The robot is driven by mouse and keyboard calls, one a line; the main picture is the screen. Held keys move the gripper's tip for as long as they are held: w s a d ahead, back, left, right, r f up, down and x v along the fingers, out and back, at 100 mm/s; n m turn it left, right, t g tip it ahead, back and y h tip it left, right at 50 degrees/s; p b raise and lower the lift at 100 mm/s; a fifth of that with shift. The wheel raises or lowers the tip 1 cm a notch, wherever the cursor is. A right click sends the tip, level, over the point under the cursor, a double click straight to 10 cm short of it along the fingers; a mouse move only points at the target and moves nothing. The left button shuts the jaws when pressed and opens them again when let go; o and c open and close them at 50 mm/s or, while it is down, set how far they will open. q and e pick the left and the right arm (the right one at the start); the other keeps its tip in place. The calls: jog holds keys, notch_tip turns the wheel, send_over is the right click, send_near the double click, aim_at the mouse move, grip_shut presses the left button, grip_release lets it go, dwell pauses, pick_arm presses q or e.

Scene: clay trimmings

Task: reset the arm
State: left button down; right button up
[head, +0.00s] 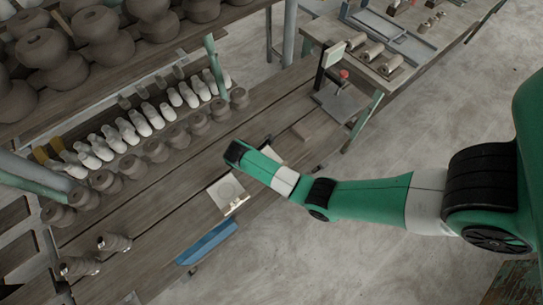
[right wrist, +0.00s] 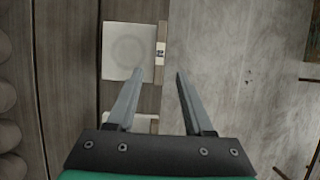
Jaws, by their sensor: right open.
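My right arm comes in from the right in the head view and reaches over the front part of the wooden bench. Its gripper (right wrist: 160,72) shows in the right wrist view with the two fingers apart and nothing between them. The fingers point down toward the bench edge and floor, close to a pale square plate (right wrist: 122,55) with a round mark. That plate also shows in the head view (head: 227,191), left of my wrist. In the head view the fingers are hidden under the wrist. My left gripper is not in view.
Rows of white and grey clay pieces (head: 140,122) stand along the bench (head: 150,215). Dark pots (head: 100,30) fill a shelf at upper left. A blue tray (head: 207,243) hangs at the bench's front edge. A second table (head: 395,45) stands behind.

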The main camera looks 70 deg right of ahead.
jog(key=shift+v, duration=1.1)
